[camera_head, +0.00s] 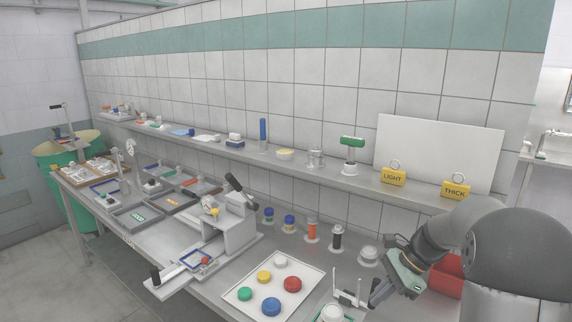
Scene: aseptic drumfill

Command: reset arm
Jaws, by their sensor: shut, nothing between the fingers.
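My gripper (376,298) is at the lower right, at the end of my bent grey arm. Its dark fingers are small in this view and look shut, with nothing seen between them. It is above the right part of the steel bench (218,284), beside a small white upright holder (348,292) and a white round jar (332,313). I cannot tell whether the fingers touch the holder.
A white tray (247,298) with several coloured caps lies left of my gripper. A red bin (449,272) is partly hidden behind my arm. A shelf (325,178) along the wall carries yellow LIGHT (393,177) and THICK (455,191) weights. A bench press (232,232) stands mid-bench.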

